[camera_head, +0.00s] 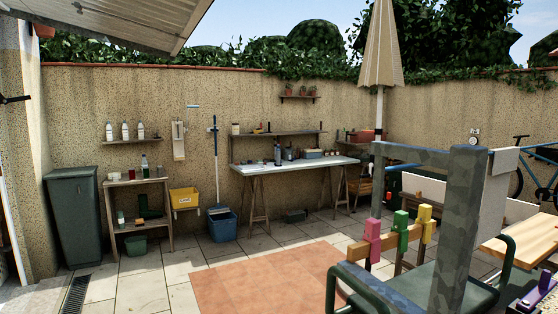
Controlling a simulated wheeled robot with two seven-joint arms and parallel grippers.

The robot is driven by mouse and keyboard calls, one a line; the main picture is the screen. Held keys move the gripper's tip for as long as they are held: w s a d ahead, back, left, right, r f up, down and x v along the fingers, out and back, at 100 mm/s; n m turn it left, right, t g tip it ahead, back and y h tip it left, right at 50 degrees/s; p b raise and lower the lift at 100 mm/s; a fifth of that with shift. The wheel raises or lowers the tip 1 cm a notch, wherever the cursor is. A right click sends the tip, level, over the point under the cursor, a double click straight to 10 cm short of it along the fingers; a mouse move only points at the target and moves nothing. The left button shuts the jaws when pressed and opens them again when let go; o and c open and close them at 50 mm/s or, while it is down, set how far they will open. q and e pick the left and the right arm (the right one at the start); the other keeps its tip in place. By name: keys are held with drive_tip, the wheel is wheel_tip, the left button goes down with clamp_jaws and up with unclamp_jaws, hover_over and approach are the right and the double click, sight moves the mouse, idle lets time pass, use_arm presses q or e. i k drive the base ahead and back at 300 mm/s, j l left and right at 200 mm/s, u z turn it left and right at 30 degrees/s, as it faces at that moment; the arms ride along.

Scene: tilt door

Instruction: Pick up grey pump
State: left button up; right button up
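I cannot clearly make out a grey pump in the head view. Small dark bottle-like things (289,153) stand on the white-topped workbench (262,170) by the far wall, too small to identify. Neither of my grippers shows in the view.
A mottled grey post (456,230), a green tray (418,285) and pink (373,240), green (400,224) and yellow (424,221) clamps fill the near right. A dark bin (75,215) and blue bucket (222,225) stand left. The terracotta floor patch (265,280) is clear.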

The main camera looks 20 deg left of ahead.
sight(278, 151)
drive_tip(key=i+j+u, duration=0.35)
drive_tip(key=j, duration=0.3)
drive_tip(key=i+j+u, duration=0.35)
drive_tip(key=j, duration=0.2)
drive_tip(key=i+j+u, duration=0.35)
drive_tip(key=i, duration=0.2)
drive_tip(key=i+l+z, duration=0.2)
drive_tip(key=i, duration=0.5)
drive_tip(key=i+j+z, duration=0.25)
drive_tip(key=i, duration=0.4)
drive_tip(key=i+z, duration=0.2)
drive_tip(key=i, duration=0.5)
drive_tip(key=i+j+u, duration=0.2)
drive_tip(key=i, duration=1.15)
drive_tip(key=i+l+u, duration=0.25)
drive_tip(key=i, duration=1.05)
